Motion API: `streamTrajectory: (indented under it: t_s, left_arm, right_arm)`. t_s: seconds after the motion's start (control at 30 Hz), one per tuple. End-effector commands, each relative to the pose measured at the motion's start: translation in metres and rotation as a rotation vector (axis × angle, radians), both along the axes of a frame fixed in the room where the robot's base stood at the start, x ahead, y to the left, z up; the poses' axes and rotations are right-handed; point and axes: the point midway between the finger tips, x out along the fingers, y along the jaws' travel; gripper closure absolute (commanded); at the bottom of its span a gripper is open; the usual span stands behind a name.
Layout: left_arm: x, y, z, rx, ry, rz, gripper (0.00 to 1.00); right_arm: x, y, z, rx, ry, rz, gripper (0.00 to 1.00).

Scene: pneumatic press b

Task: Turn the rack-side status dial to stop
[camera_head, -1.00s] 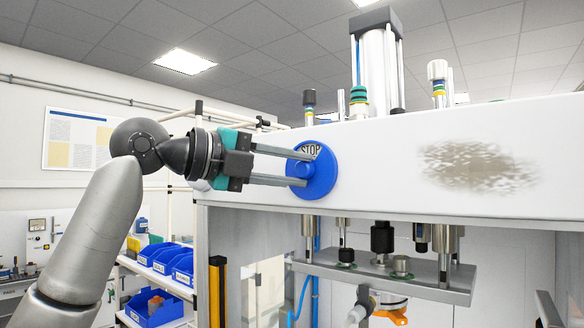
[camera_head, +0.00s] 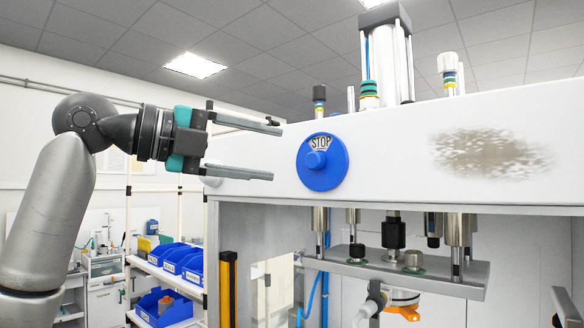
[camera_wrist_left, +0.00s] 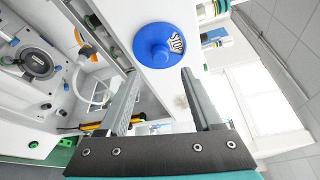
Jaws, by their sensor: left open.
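The status dial (camera_head: 323,162) is a blue disc with a round central knob on the white front beam of the press. Its window at the top reads STOP in the head view. The dial also shows in the left wrist view (camera_wrist_left: 159,46), beyond the fingertips. My left gripper (camera_head: 276,153) is open and empty, to the left of the dial and apart from it. Its two fingers point right toward the dial, one above the other. In the left wrist view the open fingers (camera_wrist_left: 161,75) have nothing between them.
The white press beam (camera_head: 400,165) spans the right side, with a cylinder (camera_head: 388,60) above and a metal tooling plate (camera_head: 400,272) below. A shelf with blue bins (camera_head: 185,262) stands at the lower left. The space around my left gripper is clear.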

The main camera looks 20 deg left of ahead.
Motion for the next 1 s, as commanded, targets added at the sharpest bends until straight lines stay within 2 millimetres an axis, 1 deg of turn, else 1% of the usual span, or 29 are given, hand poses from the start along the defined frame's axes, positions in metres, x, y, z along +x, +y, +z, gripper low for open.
streamTrajectory:
  t_s: [0.03,0.2,0.3,0.4,0.57,1.0]
  left_arm:
    - [-0.01,0.009,-0.001,0.0,-0.002,0.004,0.34]
    - [-0.036,0.033,0.003,0.0,0.0,0.002,0.34]
    - [-0.048,0.043,0.005,0.0,0.0,0.002,0.34]
    - [-0.055,0.049,0.007,-0.001,0.001,0.0,0.34]
    - [-0.059,0.053,0.007,0.0,0.002,-0.001,0.34]
    - [-0.059,0.052,0.008,0.0,0.002,-0.001,0.34]
  right_arm:
    - [0.0,0.0,-0.006,0.0,0.0,0.0,0.5]
    - [0.0,0.0,-0.013,0.0,0.0,0.0,0.5]
    - [0.0,0.0,-0.016,0.0,0.0,0.0,0.5]
    - [0.0,0.0,-0.017,0.0,0.0,0.0,0.5]
    - [0.0,0.0,-0.017,0.0,0.0,0.0,0.5]
    - [0.0,0.0,-0.017,0.0,0.0,0.0,0.5]
